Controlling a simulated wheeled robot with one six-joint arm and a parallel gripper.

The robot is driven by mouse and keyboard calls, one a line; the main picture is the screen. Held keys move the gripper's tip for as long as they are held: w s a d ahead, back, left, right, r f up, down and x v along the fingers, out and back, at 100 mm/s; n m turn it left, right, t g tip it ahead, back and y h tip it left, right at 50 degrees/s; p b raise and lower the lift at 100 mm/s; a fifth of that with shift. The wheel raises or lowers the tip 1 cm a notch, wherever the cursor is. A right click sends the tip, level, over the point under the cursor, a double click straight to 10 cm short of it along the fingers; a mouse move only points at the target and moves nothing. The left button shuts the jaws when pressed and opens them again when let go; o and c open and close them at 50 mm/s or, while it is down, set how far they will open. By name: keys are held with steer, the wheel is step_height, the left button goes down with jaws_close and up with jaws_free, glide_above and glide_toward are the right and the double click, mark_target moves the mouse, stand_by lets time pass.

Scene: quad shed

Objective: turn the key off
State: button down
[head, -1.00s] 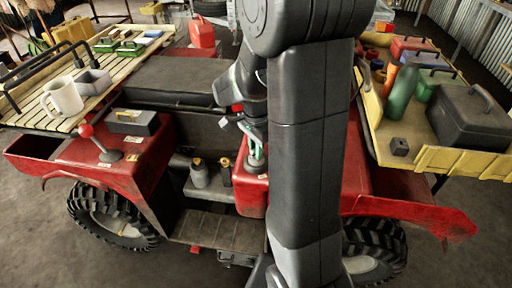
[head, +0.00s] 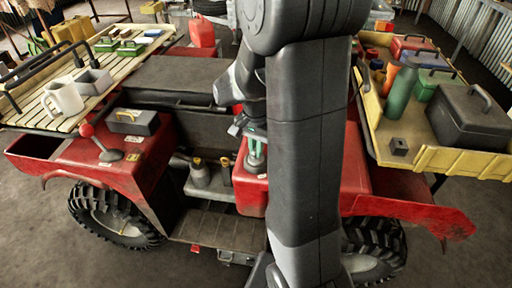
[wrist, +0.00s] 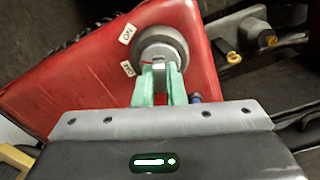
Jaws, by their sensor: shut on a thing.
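The key switch is a round grey housing (wrist: 162,48) on the red body panel (wrist: 85,85) in the wrist view. Two white labels sit beside it, an ON label (wrist: 127,34) and a second label (wrist: 127,69) that seems to read OFF. My gripper (wrist: 158,82) has green fingers reaching to the middle of the switch. They are shut on the key (wrist: 159,66), which is mostly hidden between the fingertips. In the head view my gripper (head: 257,152) points down onto the switch on the red panel, partly beside my arm.
The red quad fills the middle. A red-knobbed lever (head: 97,141) stands on its left fender. A slatted rack (head: 58,117) holds a white mug (head: 63,96). A yellow tray (head: 455,161) at right holds a green bottle (head: 401,92) and a black toolbox (head: 468,117).

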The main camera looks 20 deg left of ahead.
steer(key=n, duration=0.4)
steer(key=shift+n, duration=0.4)
steer(key=c, duration=1.5)
jaws_free()
step_height(320, 180, up, 8)
steer(key=p, duration=0.7)
steer(key=shift+f, duration=0.1)
